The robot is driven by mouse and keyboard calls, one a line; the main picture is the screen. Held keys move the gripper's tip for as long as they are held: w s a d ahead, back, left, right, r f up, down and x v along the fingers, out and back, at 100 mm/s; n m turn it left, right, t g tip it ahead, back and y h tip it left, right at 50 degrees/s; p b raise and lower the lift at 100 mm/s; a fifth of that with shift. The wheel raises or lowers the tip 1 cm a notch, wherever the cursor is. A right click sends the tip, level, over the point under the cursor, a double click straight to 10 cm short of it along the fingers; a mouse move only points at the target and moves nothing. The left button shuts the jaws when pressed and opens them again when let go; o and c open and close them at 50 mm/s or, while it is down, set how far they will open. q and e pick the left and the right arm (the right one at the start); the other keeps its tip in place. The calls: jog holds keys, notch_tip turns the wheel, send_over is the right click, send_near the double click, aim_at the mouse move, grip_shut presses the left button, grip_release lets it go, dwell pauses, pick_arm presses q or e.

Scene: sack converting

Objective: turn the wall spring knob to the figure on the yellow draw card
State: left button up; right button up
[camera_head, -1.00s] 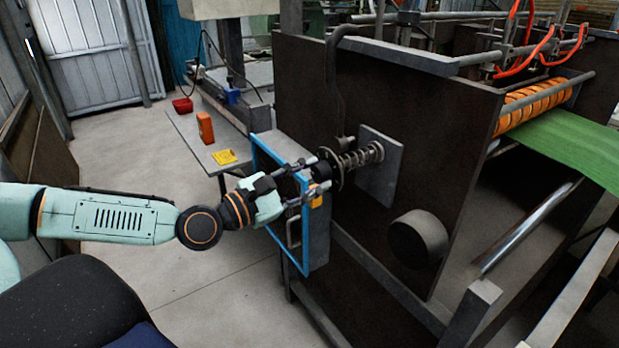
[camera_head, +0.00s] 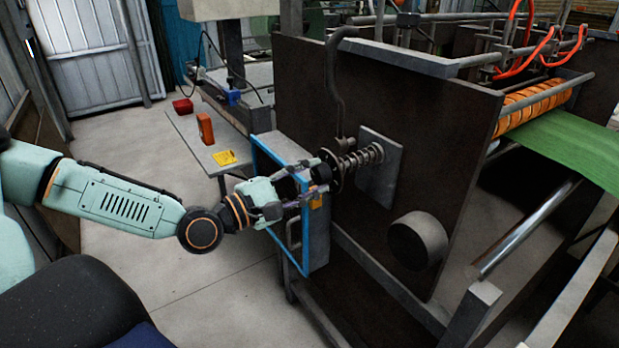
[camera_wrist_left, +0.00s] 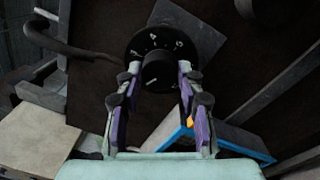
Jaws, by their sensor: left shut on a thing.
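The black spring knob (camera_head: 320,171) sits at the front of a round dial plate (camera_head: 336,168), with a coil spring (camera_head: 360,160) behind it on the machine wall. My left gripper (camera_head: 318,180) is shut on the knob. In the left wrist view the fingers of my left gripper (camera_wrist_left: 158,72) lie on both sides of the knob (camera_wrist_left: 158,68). The black dial (camera_wrist_left: 150,43) carries pale figures there, too small to read surely; a pale line shows on the knob. The yellow card (camera_head: 223,157) lies on the grey bench; its figure is not readable. My right gripper is not in view.
A blue-framed panel (camera_head: 284,245) with a handle stands close below my left gripper. A dark round roller end (camera_head: 417,238) juts from the wall at lower right. The floor at left is open.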

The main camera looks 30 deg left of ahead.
pick_arm(q)
jog(key=m+p, duration=0.1)
jog(key=m, duration=0.3)
jog(key=m+p, duration=0.1)
jog(key=m, duration=0.3)
jog(key=shift+a+m+p, duration=0.1)
jog(key=shift+m+p, duration=0.2)
jog(key=shift+m, duration=0.1)
jog(key=m+p, duration=0.1)
jog(key=m, duration=0.2)
jog(key=shift+w+r+m+g+h, duration=0.1)
jog(key=shift+m+g+h, duration=0.2)
jog(key=shift+m+h, duration=0.1)
jog(key=m+p, duration=0.2)
jog(key=m, duration=0.2)
jog(key=shift+m, duration=0.4)
jog(key=m+p, duration=0.2)
jog(key=m, duration=0.2)
jog(key=shift+r, duration=0.1)
jog(key=m+p, duration=0.2)
jog(key=m, duration=0.2)
jog(key=shift+r, duration=0.1)
jog(key=m+p, duration=0.1)
jog(key=m, duration=0.3)
jog(key=shift+a+p, duration=0.1)
jog(key=shift+p, duration=0.3)
jog(key=shift+w+m+g+y+p, duration=0.1)
jog(key=shift+m+g+y+p, duration=0.35)
jog(key=shift+m, duration=1.15)
